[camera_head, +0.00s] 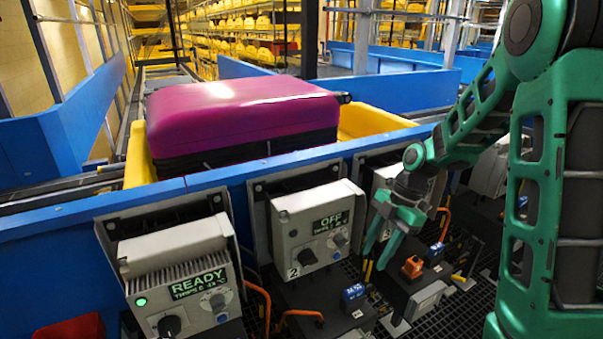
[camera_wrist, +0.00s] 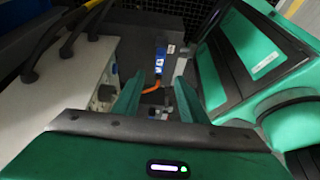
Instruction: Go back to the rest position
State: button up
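My gripper (camera_head: 383,236) is in front of the conveyor's blue side wall, to the right of the control box marked 2. It points down and its two green fingers are apart, with nothing seen between them. In the wrist view the two fingers (camera_wrist: 158,98) also stand apart. Beyond them lie a blue connector (camera_wrist: 160,60) and an orange cable (camera_wrist: 151,88), which do not appear to be held.
A magenta suitcase (camera_head: 240,105) lies in a yellow tray (camera_head: 137,165) on the conveyor. Control boxes line the blue wall (camera_head: 60,245): one reads READY (camera_head: 185,280), one OFF (camera_head: 318,230). Blue and orange connectors (camera_head: 412,267) sit on dark blocks below, over a grated floor.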

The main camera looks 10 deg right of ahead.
jog(key=s+d+r+m+h, duration=0.1)
jog(key=s+d+r+m, duration=0.2)
jog(key=s+m, duration=0.5)
jog(key=s+d+r+m+h, duration=0.1)
jog(key=s+d+r+m, duration=0.2)
jog(key=s+d+m, duration=0.2)
jog(key=s+d+r+m+t+h, duration=0.1)
jog(key=s+d+r+m, duration=0.3)
jog(key=s+m, duration=0.8)
jog(key=m+h, duration=0.1)
jog(key=m, duration=0.1)
jog(key=shift+m, duration=0.4)
jog(key=shift+r, duration=0.1)
jog(key=shift+w+f, duration=0.25)
jog(key=shift+w, duration=0.4)
jog(key=shift+c, duration=0.9)
